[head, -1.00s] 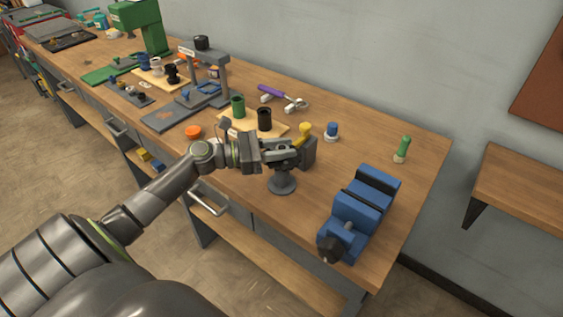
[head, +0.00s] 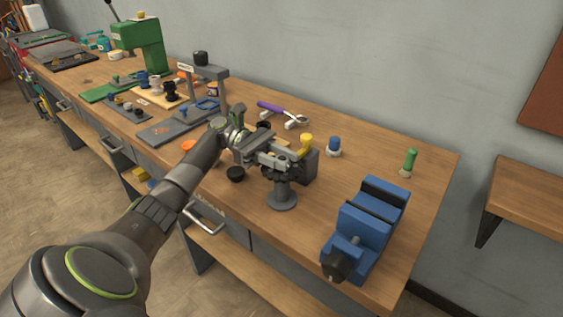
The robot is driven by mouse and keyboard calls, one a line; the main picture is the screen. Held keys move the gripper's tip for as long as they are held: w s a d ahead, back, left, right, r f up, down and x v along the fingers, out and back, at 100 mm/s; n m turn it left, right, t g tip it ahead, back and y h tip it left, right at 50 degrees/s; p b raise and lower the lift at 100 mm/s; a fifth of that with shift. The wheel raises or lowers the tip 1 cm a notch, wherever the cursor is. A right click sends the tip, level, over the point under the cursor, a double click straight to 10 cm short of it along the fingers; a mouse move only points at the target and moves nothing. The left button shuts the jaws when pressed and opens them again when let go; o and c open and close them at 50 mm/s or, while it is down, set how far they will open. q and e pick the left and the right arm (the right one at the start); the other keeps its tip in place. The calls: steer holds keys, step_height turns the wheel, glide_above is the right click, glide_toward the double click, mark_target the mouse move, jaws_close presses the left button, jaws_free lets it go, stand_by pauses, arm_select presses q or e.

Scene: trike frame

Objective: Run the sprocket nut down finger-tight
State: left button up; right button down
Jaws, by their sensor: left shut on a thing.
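My left gripper (head: 284,160) reaches in from the left and is at the top of a grey stand (head: 282,199) with a round foot on the bench. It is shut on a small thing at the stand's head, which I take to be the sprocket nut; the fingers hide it. Dark toothed-looking edges (head: 273,173) show just under the fingers, perhaps the sprocket. The nut's thread and how far down it sits cannot be seen. My right gripper is not in view.
A dark block with a yellow knob (head: 306,141) stands right behind the gripper. A blue vise (head: 365,226) is to the right. A black round piece (head: 235,174) lies below my wrist. A blue-and-white piece (head: 334,146) and a green-handled piece (head: 409,161) stand behind; bench between them is clear.

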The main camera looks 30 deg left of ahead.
arm_select(q)
steer(key=shift+w+r+m+g, duration=0.15)
steer(key=shift+m+g, duration=0.25)
steer(key=shift+g, duration=0.2)
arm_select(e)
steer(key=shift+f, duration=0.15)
arm_select(q)
steer(key=o, duration=1)
steer(key=shift+d, duration=0.1)
